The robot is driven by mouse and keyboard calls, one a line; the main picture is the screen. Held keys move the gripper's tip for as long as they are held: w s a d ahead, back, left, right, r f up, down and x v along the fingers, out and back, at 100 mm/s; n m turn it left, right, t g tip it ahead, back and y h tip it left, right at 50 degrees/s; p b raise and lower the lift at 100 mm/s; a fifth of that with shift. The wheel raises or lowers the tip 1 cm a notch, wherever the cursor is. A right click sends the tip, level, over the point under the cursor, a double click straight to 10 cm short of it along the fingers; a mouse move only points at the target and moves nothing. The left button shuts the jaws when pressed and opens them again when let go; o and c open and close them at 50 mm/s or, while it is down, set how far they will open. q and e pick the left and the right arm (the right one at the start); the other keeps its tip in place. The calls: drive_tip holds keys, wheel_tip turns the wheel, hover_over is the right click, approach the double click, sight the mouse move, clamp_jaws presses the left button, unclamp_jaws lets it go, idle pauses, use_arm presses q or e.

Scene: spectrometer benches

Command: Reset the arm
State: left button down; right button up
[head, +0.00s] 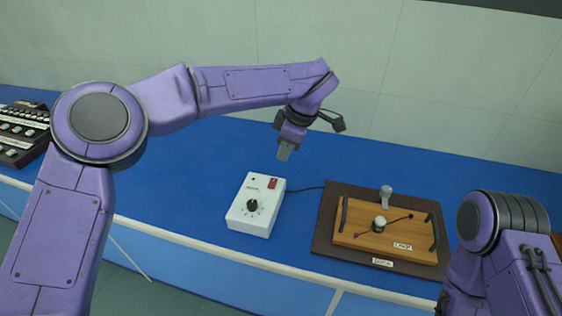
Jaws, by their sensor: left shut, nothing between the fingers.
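My left arm comes in from the left, bends at the elbow and reaches across above the blue bench. My left gripper (284,152) hangs at its end, pointing down, shut and empty. It shows in front of the bench top, above and behind the white control box (256,204) in the picture, and apart from it. My right arm (500,250) shows at the lower right; its gripper is out of view.
The white box has a black dial and a red switch, with a cable running right. A wooden board (350,243) with handles and a small knob lies on a dark base (322,240). A dark panel with knobs (22,130) stands far left. The blue bench (190,190) is clear between.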

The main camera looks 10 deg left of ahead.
use_arm(q)
drive_tip(key=shift+s+r, duration=0.2)
drive_tip(key=shift+r, duration=0.2)
drive_tip(key=shift+w, duration=0.1)
